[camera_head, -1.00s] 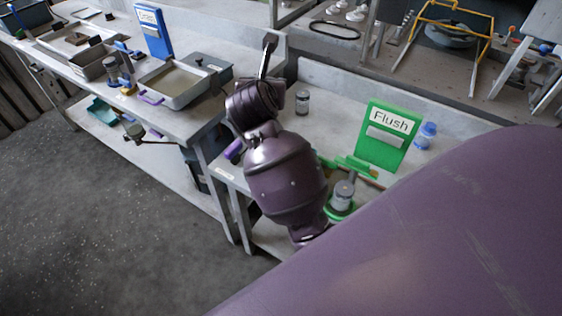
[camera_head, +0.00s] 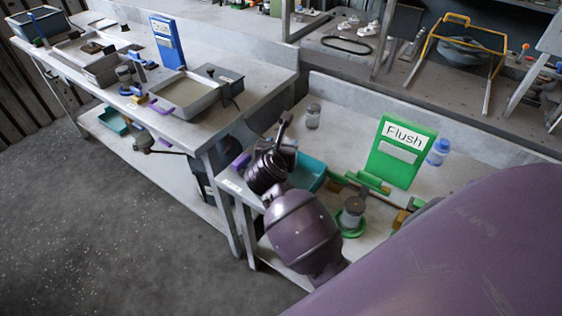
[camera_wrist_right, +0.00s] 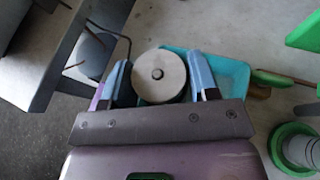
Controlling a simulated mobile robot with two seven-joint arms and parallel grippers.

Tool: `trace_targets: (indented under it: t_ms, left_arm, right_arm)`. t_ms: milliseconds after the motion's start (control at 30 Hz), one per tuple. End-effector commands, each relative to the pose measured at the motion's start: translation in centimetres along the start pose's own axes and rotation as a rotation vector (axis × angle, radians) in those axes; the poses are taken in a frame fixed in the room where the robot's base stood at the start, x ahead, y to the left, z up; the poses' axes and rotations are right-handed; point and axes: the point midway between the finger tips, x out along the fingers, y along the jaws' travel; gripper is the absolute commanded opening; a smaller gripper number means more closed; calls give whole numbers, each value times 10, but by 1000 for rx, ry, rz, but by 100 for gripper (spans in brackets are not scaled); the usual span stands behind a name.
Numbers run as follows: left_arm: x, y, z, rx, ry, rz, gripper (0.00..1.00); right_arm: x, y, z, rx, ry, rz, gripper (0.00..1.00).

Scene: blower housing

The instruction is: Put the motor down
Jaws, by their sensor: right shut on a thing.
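The motor shows in the right wrist view as a round grey disc (camera_wrist_right: 158,72) with a dark centre. My right gripper (camera_wrist_right: 160,88) is shut on it, with blue-faced fingers on either side. Beyond the motor in that view lies a teal tray (camera_wrist_right: 232,74). In the head view my right gripper (camera_head: 285,140) is at the near left end of the bench with the Flush sign, beside the teal tray (camera_head: 311,171). The motor is mostly hidden there by my wrist. Whether the motor touches anything below cannot be told. My left gripper is not in view.
The green Flush sign (camera_head: 402,150), a blue-capped bottle (camera_head: 438,152) and a small jar (camera_head: 313,116) stand on this bench. A green holder with a grey canister (camera_head: 352,214) is right of my wrist. A grey basin (camera_head: 190,97) sits on the left bench.

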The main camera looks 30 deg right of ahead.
Motion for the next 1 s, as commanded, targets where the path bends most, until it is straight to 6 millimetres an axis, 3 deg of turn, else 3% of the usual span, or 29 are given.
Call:
trace_targets:
  t_ms: [500, 1000]
  left_arm:
    - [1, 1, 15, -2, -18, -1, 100]
    - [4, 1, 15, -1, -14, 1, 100]
  right_arm:
    - [20, 0, -47, -2, -2, 1, 20]
    - [22, 0, -53, 1, -2, 0, 20]
